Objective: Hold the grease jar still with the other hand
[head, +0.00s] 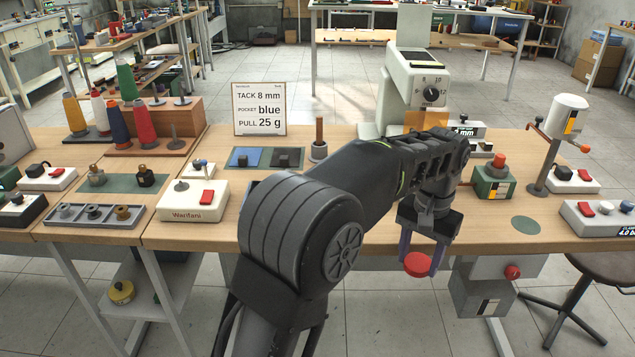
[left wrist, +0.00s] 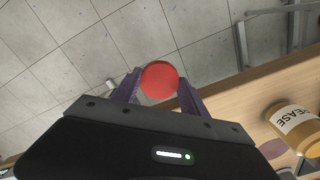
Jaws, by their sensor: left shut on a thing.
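My left gripper (head: 419,257) hangs past the front edge of the table, fingers pointing down, shut on a small red round disc (head: 416,265). In the left wrist view the red disc (left wrist: 160,80) sits between the purple fingertips (left wrist: 157,88). The grease jar (left wrist: 294,122) is at the right of the left wrist view, amber with a white label reading GREASE. It stands apart from the left gripper. I cannot make out the jar in the head view; my arm may hide it. My right gripper is in neither view.
A wooden table (head: 355,236) carries a white box marked Wantani (head: 193,207), a green block with a red knob (head: 493,180) and a white machine (head: 411,87). A sign (head: 259,108) stands at the back. A grey unit (head: 484,290) is below the table edge; a stool (head: 607,268) stands right.

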